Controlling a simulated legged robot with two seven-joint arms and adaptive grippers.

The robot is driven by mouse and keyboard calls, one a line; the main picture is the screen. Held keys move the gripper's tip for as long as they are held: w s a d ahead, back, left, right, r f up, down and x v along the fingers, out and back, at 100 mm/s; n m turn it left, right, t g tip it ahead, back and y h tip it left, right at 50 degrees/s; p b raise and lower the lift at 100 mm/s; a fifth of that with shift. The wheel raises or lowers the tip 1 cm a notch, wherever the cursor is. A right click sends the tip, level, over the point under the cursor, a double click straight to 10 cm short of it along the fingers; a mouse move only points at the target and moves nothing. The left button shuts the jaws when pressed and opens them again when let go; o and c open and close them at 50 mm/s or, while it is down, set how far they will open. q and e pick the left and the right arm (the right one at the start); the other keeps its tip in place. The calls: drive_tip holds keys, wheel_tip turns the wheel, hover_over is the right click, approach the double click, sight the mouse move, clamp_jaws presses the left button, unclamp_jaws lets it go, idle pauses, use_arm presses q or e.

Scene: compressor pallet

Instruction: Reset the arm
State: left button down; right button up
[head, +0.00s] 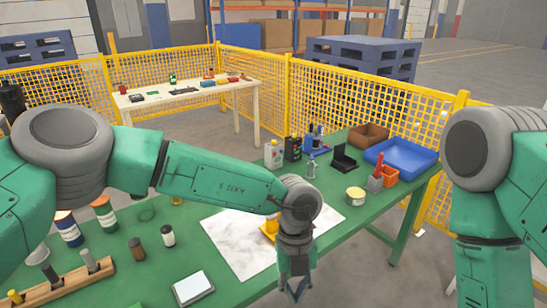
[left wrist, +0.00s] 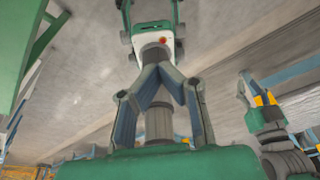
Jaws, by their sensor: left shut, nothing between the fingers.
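My left arm reaches in from the left in the head view. Its gripper (head: 293,291) hangs downward at the bottom of the picture, over or just in front of the near edge of the green table (head: 365,205). In the left wrist view the fingers of my left gripper (left wrist: 157,66) meet at their tips with nothing between them. My right arm (head: 487,215) hangs at the right of the head view, its gripper below the frame.
A white marbled sheet (head: 238,240) with a yellow item lies behind the left wrist. Bottles (head: 68,228), a wooden rack (head: 70,280) and a white pad (head: 192,288) stand left. A blue tray (head: 402,156), brown box (head: 368,135) and orange bin (head: 387,176) stand right. Yellow fencing (head: 345,97) encloses the area.

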use_arm(q)
drive_tip(key=s+a+f+m+t+y, duration=0.1)
drive_tip(key=a+f+m+t+y, duration=0.15)
drive_tip(key=a+f+m, duration=0.55)
drive_tip(key=s+a+f+m+t+y, duration=0.1)
drive_tip(key=a+f+m+t, duration=0.35)
drive_tip(key=a+m, duration=0.55)
drive_tip(key=s+a+m+g+h, duration=0.2)
drive_tip(key=s+a+m, duration=0.6)
drive_tip(key=s+m, duration=0.25)
drive_tip(key=s+a+m+g+h, duration=0.1)
drive_tip(key=s+a+m+g, duration=0.1)
drive_tip(key=s+a+m, duration=0.7)
wheel_tip(320, 180, down, 14)
drive_tip(key=d+b, duration=0.2)
drive_tip(key=b, duration=1.1)
drive_tip(key=shift+s+f, duration=0.2)
drive_tip(key=shift+s, duration=0.1)
drive_tip(key=shift+d, duration=0.1)
drive_tip(key=shift+w, duration=0.1)
